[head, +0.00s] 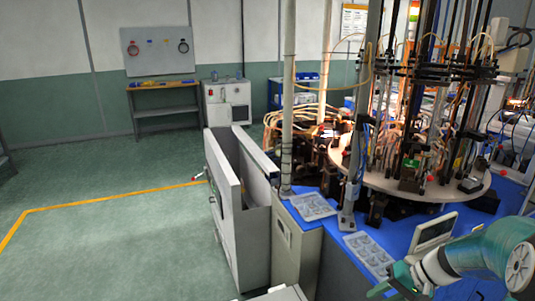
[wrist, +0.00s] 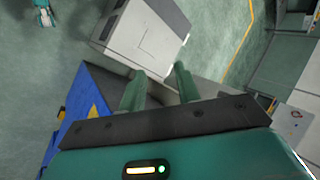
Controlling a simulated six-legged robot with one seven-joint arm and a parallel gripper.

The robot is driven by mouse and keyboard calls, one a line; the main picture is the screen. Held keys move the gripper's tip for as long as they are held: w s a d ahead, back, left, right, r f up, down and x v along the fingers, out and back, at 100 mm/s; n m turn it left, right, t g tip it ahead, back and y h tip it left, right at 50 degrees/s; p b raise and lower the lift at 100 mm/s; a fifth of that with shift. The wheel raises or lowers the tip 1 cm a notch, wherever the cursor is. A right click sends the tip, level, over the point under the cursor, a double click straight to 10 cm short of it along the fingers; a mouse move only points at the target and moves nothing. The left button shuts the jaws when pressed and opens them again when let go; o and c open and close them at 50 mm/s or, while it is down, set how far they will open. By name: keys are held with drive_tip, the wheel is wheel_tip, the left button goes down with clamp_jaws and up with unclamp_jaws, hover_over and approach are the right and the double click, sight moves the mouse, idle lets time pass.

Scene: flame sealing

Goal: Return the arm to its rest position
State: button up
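My arm is teal and pale grey and reaches in from the lower right corner of the head view, over the blue table (head: 345,279). Its end lies low at the bottom edge there and is partly cut off. In the wrist view my gripper (wrist: 160,70) shows two green fingers set apart with a clear gap. Nothing is held between them. Beyond the fingers are a grey-white box-shaped cabinet (wrist: 140,35) and the floor.
Two grey moulded trays (head: 312,206) (head: 369,254) and a small tilted screen (head: 435,231) are near my arm. A round machine table (head: 445,190) with rods and tubes stands behind. A tall open grey cabinet (head: 228,200) is left. Green floor (head: 110,240) farther left is clear.

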drive_tip(key=s+a+r+n+t+h, duration=0.3)
drive_tip(key=s+a+r+h, duration=0.4)
drive_tip(key=s+a+r, duration=0.7)
drive_tip(key=shift+s+a+r+n, duration=0.25)
drive_tip(key=shift+s+r+n, duration=0.15)
drive_tip(key=shift+s+r, duration=0.4)
drive_tip(key=shift+d, duration=0.1)
